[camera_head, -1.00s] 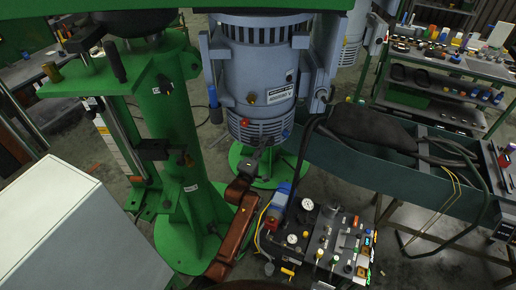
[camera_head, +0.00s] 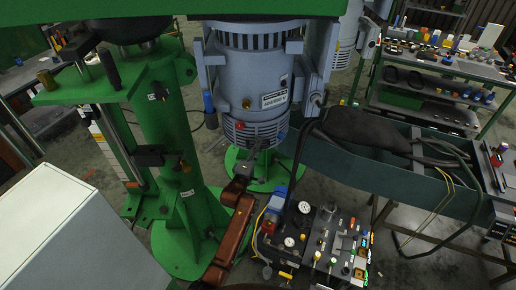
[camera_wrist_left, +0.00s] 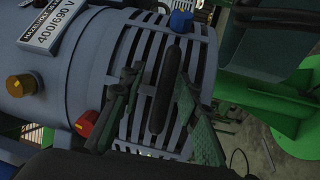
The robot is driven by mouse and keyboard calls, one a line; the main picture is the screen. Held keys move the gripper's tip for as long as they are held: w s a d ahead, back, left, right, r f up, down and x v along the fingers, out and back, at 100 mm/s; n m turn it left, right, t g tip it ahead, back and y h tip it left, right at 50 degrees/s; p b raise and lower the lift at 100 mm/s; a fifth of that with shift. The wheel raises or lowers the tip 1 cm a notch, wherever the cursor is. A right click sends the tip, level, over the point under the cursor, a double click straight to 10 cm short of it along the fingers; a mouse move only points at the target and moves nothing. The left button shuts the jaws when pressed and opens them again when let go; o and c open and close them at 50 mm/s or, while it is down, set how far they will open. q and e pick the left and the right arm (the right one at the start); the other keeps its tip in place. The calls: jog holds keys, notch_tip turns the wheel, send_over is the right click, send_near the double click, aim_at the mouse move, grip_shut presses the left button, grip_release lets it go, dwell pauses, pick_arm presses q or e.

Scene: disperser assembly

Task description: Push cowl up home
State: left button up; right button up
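The cowl (camera_head: 255,132) is the grey slatted ring at the lower end of the upright grey-blue motor (camera_head: 252,75). In the left wrist view the cowl (camera_wrist_left: 143,50) fills the middle with its dark slots. My left gripper (camera_head: 255,158) is right under the cowl in the head view, at the end of my orange-brown arm. In the left wrist view its two green-grey fingers (camera_wrist_left: 163,108) stand apart, with a black bar-like handle (camera_wrist_left: 166,85) between them. Gaps show on both sides of the bar. Whether the fingertips touch the cowl cannot be told. My right gripper is not in view.
A red knob (camera_wrist_left: 87,123), a yellow-brown knob (camera_wrist_left: 21,85) and a blue knob (camera_wrist_left: 180,20) stick out near the cowl. A green column (camera_head: 165,140) stands left. A control panel (camera_head: 325,245) with gauges lies below right, and a teal bench (camera_head: 345,170) stands right.

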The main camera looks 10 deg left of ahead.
pick_arm(q)
jog(key=v, duration=1.2)
jog(key=shift+r, duration=0.15)
jog(key=s+a+f+m+g+y+b, duration=0.1)
jog(key=s+f+m+g+b, duration=0.2)
jog(key=f, duration=1.5)
jog(key=s+a+f+m+g+b, duration=0.1)
jog(key=s+f+m+g, duration=0.3)
jog(key=f, duration=1.5)
jog(key=s+a+f+m+g+b, duration=0.1)
jog(key=s+a+f+m+g, duration=0.15)
jog(key=s+f, duration=1.1)
jog(key=s+a+f+m+g+y+b, duration=0.1)
jog(key=s+a+f+m+g+b, duration=0.2)
jog(key=s+f, duration=1.35)
jog(key=s+a+f+m+g, duration=0.1)
jog(key=s+f+g, duration=0.1)
jog(key=s, duration=0.6)
jog(key=s+a+f+m+g+b, duration=0.1)
jog(key=s+a+f+m+g, duration=0.1)
jog(key=s+f, duration=0.3)
jog(key=s+a+f+m+g+y, duration=0.1)
jog(key=s+a+f+g, duration=0.1)
jog(key=s, duration=1)
jog(key=shift+s+f+b, duration=0.35)
jog(key=shift+f, duration=0.55)
